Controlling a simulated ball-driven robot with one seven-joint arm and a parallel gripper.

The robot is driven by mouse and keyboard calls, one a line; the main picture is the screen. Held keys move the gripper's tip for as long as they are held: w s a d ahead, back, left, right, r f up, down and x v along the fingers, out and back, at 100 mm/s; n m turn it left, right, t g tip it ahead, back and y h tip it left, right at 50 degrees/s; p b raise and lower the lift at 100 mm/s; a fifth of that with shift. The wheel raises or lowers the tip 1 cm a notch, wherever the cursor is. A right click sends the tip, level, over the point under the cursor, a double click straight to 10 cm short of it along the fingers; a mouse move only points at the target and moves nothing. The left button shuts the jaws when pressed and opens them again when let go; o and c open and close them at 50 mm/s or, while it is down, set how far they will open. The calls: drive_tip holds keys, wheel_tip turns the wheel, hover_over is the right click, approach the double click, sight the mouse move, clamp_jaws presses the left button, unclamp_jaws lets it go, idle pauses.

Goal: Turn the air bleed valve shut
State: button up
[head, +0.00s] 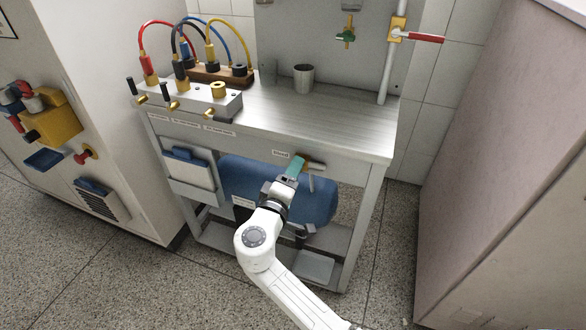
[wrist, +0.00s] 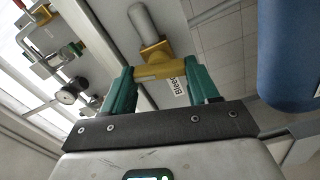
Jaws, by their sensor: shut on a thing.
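The air bleed valve is a brass-yellow fitting (head: 304,161) under the front edge of the steel bench, beside a small label. In the wrist view its yellow handle (wrist: 163,70) spans between my two teal fingers, below a grey cylindrical stem (wrist: 149,27). A white label reading "Bleed" (wrist: 179,87) is partly hidden behind the handle and a finger. My gripper (head: 296,165) reaches up to the valve from the front; in the wrist view its fingers (wrist: 162,79) are shut on the handle's two ends.
A blue tank (head: 245,177) hangs under the bench (head: 335,125), close to my gripper. Hoses, a manifold (head: 195,101) and a metal cup (head: 303,78) stand on top. A red-handled valve (head: 425,38) is on the back pipe. Cabinets flank the bench.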

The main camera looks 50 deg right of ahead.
drive_tip(key=shift+n+p, duration=0.75)
drive_tip(key=shift+n, duration=0.55)
drive_tip(key=shift+a+f, duration=0.1)
drive_tip(key=o, duration=1.1)
drive_tip(key=shift+c, duration=0.2)
drive_tip(key=p+v, duration=0.1)
drive_tip(key=v, duration=0.9)
drive_tip(key=shift+a, duration=0.35)
drive_tip(key=shift+s, duration=0.1)
